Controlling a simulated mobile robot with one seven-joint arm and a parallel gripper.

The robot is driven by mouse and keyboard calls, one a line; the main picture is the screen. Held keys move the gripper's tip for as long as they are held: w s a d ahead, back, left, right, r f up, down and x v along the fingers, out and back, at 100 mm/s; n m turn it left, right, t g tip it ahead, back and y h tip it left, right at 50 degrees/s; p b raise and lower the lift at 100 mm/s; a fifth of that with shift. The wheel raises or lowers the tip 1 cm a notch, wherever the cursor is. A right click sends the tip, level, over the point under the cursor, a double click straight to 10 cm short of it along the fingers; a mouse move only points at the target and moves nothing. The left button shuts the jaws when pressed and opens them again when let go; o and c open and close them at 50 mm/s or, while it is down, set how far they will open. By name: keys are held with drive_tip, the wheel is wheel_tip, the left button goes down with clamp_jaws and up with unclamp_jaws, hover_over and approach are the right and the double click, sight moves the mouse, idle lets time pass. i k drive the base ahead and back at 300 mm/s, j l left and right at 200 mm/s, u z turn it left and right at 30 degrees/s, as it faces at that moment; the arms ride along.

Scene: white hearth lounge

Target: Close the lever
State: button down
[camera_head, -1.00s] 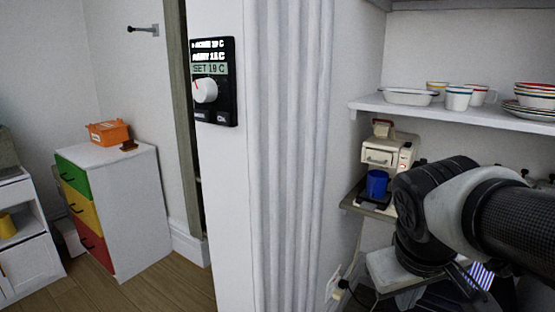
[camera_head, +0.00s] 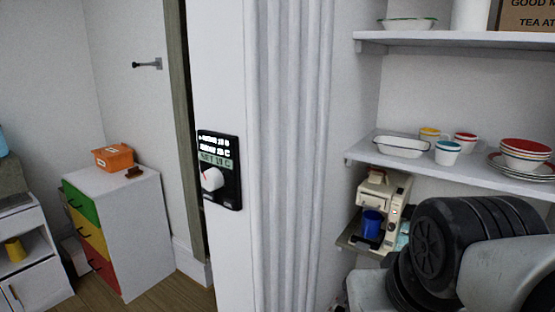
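A cream-coloured coffee machine (camera_head: 393,212) stands on a low shelf in the alcove on the right. A blue mug (camera_head: 372,224) is at its front. A small part with a reddish edge (camera_head: 377,175) stands up on top of the machine. It may be the lever, but it is too small to tell how it is set. My dark and grey arm links fill the lower right corner, in front of the area right of the machine. My gripper is outside the picture, so I cannot see where it is relative to the machine.
A shelf (camera_head: 470,174) with cups, bowls and plates runs above the machine. A fluted white column (camera_head: 290,150) and a wall thermostat (camera_head: 219,172) stand left of the alcove. A coloured drawer cabinet (camera_head: 140,225) with an orange box (camera_head: 113,157) stands further left.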

sight(376, 178)
drive_tip(key=i+l+z, duration=0.25)
drive_tip(key=z, duration=0.15)
drive_tip(key=i+l+z, duration=0.25)
drive_tip(key=z, duration=0.15)
